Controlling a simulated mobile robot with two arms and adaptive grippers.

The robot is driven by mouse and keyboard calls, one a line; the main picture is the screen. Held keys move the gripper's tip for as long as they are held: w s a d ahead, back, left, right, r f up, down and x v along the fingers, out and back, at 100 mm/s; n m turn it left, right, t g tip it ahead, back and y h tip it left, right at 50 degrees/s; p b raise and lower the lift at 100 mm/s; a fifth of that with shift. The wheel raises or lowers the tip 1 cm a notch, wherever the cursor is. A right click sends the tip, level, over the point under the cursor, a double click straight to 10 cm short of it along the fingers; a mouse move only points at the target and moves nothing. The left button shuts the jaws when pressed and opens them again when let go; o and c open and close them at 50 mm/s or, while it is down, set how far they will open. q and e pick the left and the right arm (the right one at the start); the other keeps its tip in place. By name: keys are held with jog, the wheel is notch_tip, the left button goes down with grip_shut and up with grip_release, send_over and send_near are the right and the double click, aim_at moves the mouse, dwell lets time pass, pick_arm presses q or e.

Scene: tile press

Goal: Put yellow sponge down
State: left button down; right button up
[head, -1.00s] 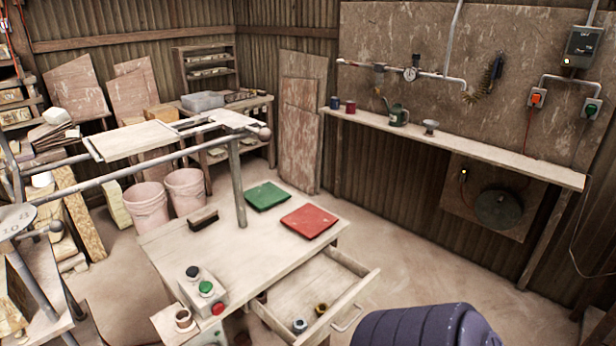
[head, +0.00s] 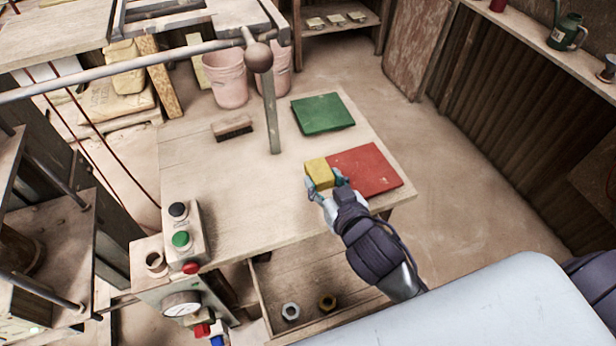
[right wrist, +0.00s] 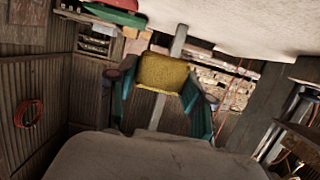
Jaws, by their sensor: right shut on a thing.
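The yellow sponge (head: 319,172) is held between the fingers of my right gripper (head: 326,186), which is shut on it. In the head view it shows over the table beside the left edge of the red mat (head: 372,170). I cannot tell for sure whether the sponge touches the table. In the right wrist view the sponge (right wrist: 163,73) sits between the two teal fingers. The right wrist view shows the table surface at its top, seemingly upside down. My left gripper is not in view.
A green mat (head: 322,113) lies on the table (head: 230,160), with a dark brush (head: 232,127) to its left. A metal post (head: 271,120) rises between them. A button box (head: 184,236) stands at the table's left corner. The drawer (head: 318,278) below is open, with two nuts inside.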

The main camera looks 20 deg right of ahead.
send_over(306, 193)
notch_tip(306, 193, down, 3)
jog(key=shift+s+a+f, duration=0.1)
jog(key=shift+f, duration=2.25)
jog(key=shift+f, duration=0.15)
jog(key=o, duration=1.1)
